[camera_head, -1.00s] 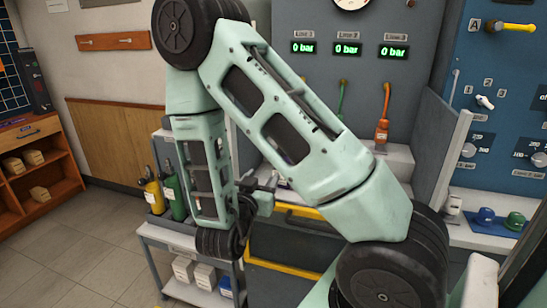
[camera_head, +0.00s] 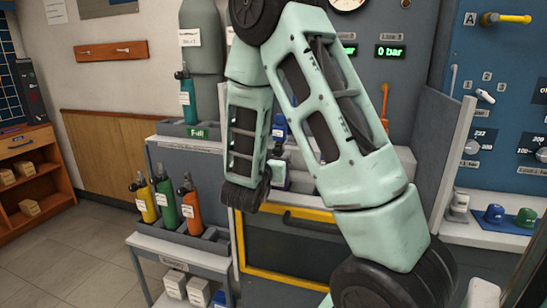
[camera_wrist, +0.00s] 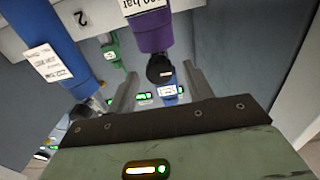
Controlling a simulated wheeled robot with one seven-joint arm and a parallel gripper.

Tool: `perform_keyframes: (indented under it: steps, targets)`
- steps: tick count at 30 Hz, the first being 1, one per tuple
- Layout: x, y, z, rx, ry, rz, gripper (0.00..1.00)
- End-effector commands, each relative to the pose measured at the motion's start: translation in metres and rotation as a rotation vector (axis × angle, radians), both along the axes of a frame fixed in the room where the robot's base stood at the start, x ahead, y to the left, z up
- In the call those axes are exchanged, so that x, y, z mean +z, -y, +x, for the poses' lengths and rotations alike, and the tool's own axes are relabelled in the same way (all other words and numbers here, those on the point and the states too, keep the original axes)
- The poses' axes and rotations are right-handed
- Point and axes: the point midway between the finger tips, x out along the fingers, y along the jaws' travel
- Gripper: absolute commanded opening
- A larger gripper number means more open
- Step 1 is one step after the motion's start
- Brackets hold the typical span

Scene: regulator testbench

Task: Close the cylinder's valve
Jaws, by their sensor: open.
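In the wrist view a purple cylinder (camera_wrist: 151,35) with a black round valve knob (camera_wrist: 160,69) hangs in from the top. My gripper (camera_wrist: 160,88) is open and empty, one finger on each side below the knob. Whether a finger touches the knob I cannot tell. A blue cylinder (camera_wrist: 50,50) with a white label is left of the gripper. In the head view my forearm and wrist hide most of the work spot.
Yellow (camera_head: 144,203), green (camera_head: 165,205) and orange (camera_head: 191,208) cylinders stand in a cart tray at left. A teal cylinder (camera_head: 187,100) stands above a "Full" label (camera_head: 199,133). A grey partition (camera_head: 442,150) is right of my arm. Floor at left is clear.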

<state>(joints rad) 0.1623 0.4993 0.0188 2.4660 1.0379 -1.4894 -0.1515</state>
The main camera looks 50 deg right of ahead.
Motion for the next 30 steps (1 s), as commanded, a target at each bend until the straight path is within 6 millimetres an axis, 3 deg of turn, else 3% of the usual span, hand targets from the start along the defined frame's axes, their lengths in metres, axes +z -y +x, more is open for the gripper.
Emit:
perform_keyframes:
  steps: [11,16,30]
  targets:
    - [0.0000,0.0053,0.0022,0.000,0.000,-0.001,0.51]
    - [0.0000,0.0052,0.0021,0.000,0.000,-0.001,0.06]
    - [-0.0032,0.0051,0.0018,0.000,0.083,0.034,0.06]
